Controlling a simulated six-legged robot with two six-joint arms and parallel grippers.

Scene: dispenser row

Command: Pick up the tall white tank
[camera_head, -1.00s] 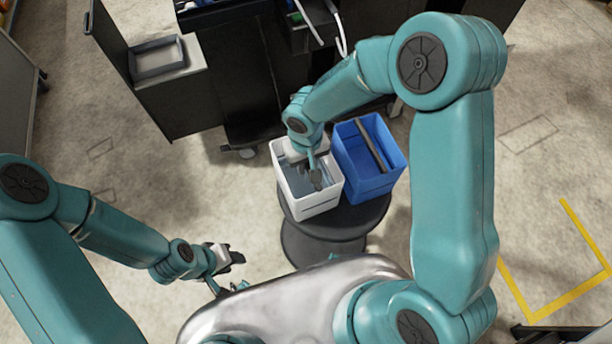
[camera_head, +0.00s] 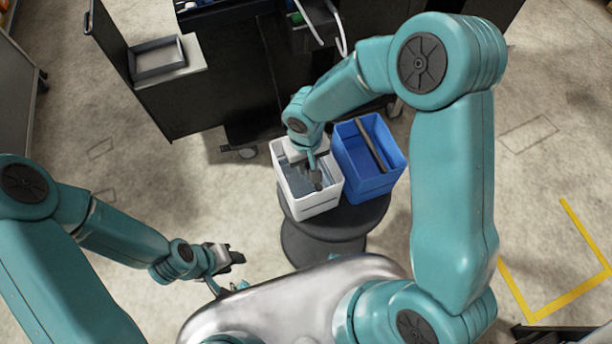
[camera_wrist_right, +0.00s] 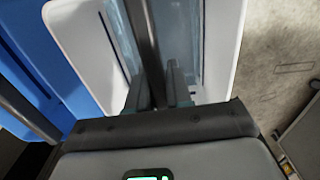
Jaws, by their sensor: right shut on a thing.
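The tall white tank (camera_head: 316,204) stands upright on a dark round stool, beside a blue tank. It is open at the top, and its white wall also shows in the right wrist view (camera_wrist_right: 75,40). A dark bar (camera_wrist_right: 143,40) crosses its opening in the right wrist view. My right gripper (camera_head: 315,178) reaches down into the tank's top from above. In the right wrist view its fingers (camera_wrist_right: 158,88) are shut on the bar. The wrist hides part of the tank's far rim. My left gripper (camera_head: 238,258) hangs at lower left, apart from the tanks; its finger gap is unclear.
A blue tank (camera_head: 368,186) with a dark bar across it stands close to the white tank's right. The round stool (camera_head: 322,250) carries both. A dark cabinet (camera_head: 240,70) with a grey tray (camera_head: 158,58) stands behind. Open floor lies left and right.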

